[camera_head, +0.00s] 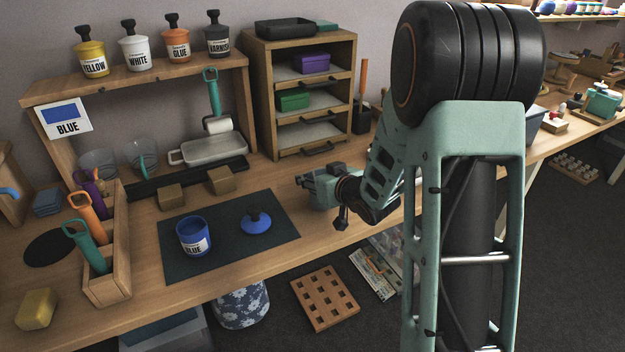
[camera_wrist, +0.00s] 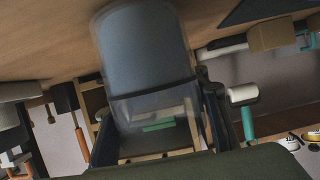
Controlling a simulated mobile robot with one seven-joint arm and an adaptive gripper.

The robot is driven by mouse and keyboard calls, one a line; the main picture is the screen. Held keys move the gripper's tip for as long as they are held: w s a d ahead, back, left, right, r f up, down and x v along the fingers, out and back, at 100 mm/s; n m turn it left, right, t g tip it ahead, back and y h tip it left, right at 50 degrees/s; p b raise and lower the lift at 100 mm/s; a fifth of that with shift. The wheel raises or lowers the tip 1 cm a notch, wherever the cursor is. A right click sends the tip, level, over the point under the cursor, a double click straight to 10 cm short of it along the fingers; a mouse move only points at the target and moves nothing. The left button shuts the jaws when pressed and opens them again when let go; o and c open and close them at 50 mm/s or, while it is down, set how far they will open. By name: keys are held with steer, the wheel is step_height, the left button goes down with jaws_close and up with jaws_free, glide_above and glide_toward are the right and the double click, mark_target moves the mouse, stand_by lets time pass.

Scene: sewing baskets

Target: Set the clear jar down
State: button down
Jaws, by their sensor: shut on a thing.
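A clear jar (camera_wrist: 148,60), a see-through cylinder, fills the upper middle of the wrist view. My gripper (camera_wrist: 157,105) is shut on it, with dark fingers on either side. The wooden table surface shows beyond it at the top of this tilted, roughly upside-down view; I cannot tell whether the jar touches it. In the head view my gripper (camera_head: 316,188) is over the table, right of the dark mat and in front of the drawer cabinet. The held jar cannot be made out there.
Two other clear glass vessels (camera_head: 143,158) stand at the back left. Wooden blocks (camera_head: 171,197), a paint tray (camera_head: 205,150) and the drawer cabinet (camera_head: 262,92) line the back. Some table left of my gripper is bare.

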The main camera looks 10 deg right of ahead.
steer(key=shift+f, duration=0.15)
steer(key=c, duration=1.1)
jaws_free()
steer(key=shift+r, duration=0.2)
steer(key=shift+s+d+r, duration=0.15)
steer(key=shift+s+r, duration=0.05)
steer(key=shift+s, duration=0.05)
steer(key=p+v, duration=0.2)
steer(key=v, duration=0.9)
steer(key=shift+s, duration=0.3)
